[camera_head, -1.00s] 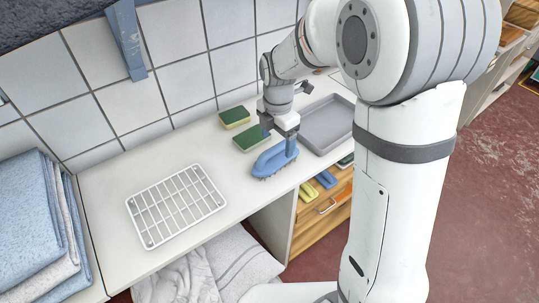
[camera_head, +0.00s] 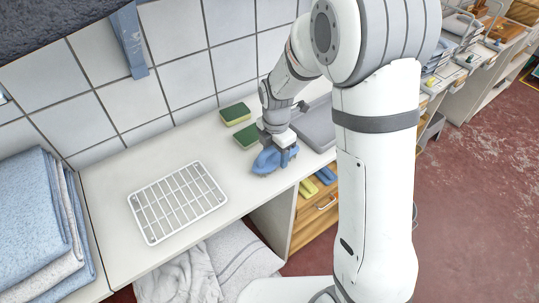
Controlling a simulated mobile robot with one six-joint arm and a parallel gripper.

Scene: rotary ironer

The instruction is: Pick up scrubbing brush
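The blue scrubbing brush (camera_head: 270,159) lies on the white counter, to the right of the white wire rack. My gripper (camera_head: 281,150) is right down at the brush, with its fingers at the brush's handle. The fingertips are mostly hidden by the gripper body and the brush, so I cannot tell whether they are closed on it.
Two green-and-yellow sponges (camera_head: 235,113) lie behind the brush near the tiled wall. A grey tray (camera_head: 314,124) is to the right, partly behind my arm. The white wire rack (camera_head: 178,202) lies left. Folded towels (camera_head: 35,215) are stacked at far left. Counter between rack and brush is clear.

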